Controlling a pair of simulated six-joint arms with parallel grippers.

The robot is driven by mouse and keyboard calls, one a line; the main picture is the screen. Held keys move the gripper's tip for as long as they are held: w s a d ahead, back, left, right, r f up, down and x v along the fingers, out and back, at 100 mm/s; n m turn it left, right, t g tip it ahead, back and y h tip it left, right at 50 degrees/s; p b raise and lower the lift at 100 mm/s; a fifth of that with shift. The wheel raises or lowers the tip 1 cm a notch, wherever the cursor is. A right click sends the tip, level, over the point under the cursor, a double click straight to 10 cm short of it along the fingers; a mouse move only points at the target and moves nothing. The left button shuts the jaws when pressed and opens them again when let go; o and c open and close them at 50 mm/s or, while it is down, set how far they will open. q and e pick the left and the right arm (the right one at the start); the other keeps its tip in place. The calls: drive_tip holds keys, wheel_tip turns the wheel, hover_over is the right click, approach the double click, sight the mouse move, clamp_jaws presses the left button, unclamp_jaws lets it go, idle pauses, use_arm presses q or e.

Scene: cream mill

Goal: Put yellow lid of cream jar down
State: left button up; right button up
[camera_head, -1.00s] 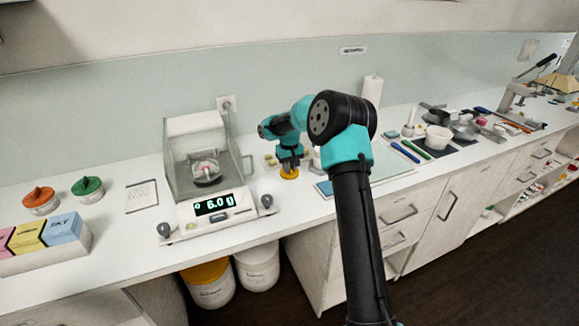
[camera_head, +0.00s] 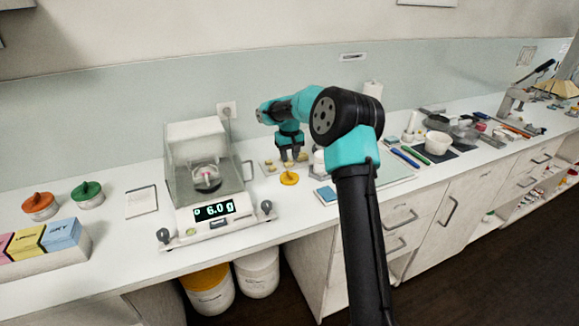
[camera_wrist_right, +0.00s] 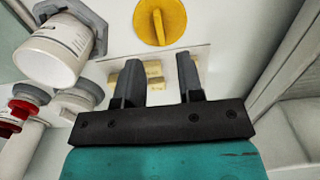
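The yellow lid (camera_head: 289,178) lies flat on the white counter, to the right of the balance. It also shows in the right wrist view (camera_wrist_right: 158,20), with its raised grip bar facing up. My right gripper (camera_head: 291,160) is above and behind the lid, apart from it. In the right wrist view its two fingers (camera_wrist_right: 160,66) are spread with nothing between them. A white jar with printed text (camera_wrist_right: 52,50) stands at the left of that view; I cannot tell if it is the cream jar. My left gripper is not in view.
The balance (camera_head: 222,222) reads 6.0 g, left of the lid. Small yellowish blocks (camera_wrist_right: 153,82) lie below the fingers. A blue pad (camera_head: 325,194) lies right of the lid. Orange (camera_head: 39,201) and green (camera_head: 87,190) lidded jars stand far left.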

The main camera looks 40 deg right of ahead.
drive_tip(key=shift+r, duration=2.35)
